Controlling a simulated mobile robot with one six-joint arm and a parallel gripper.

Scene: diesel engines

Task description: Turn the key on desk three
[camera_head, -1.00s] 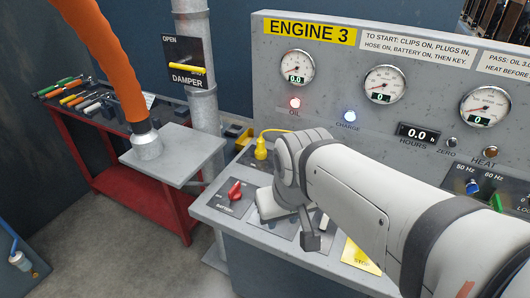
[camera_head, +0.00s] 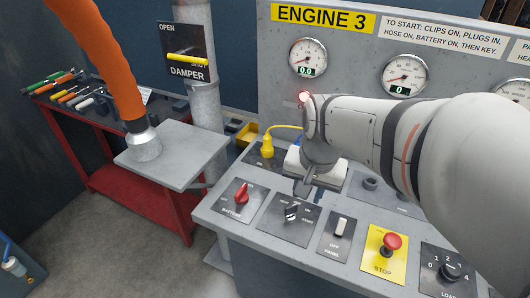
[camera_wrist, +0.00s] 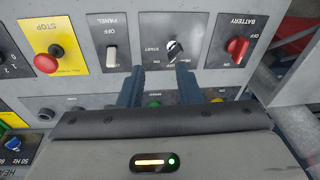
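The key switch (camera_head: 292,212) sits on the sloped desk under the ENGINE 3 sign (camera_head: 323,18), between the red battery switch (camera_head: 242,195) and the white panel rocker (camera_head: 341,228). Its metal key (camera_wrist: 174,50) shows upside down in the wrist view, near the START label. My gripper (camera_head: 305,187) is just behind and above the key switch in the head view. In the wrist view my gripper (camera_wrist: 160,72) is open. Its two dark fingers are apart with nothing held between them, and the key lies just beyond the tips, nearer the right finger.
The red stop button (camera_head: 391,242) on its yellow plate and the load knob (camera_head: 450,271) are to the right. A yellow plug (camera_head: 267,148) stands behind the battery switch. An orange hose (camera_head: 103,55) hangs over a grey plate (camera_head: 185,158) at the left.

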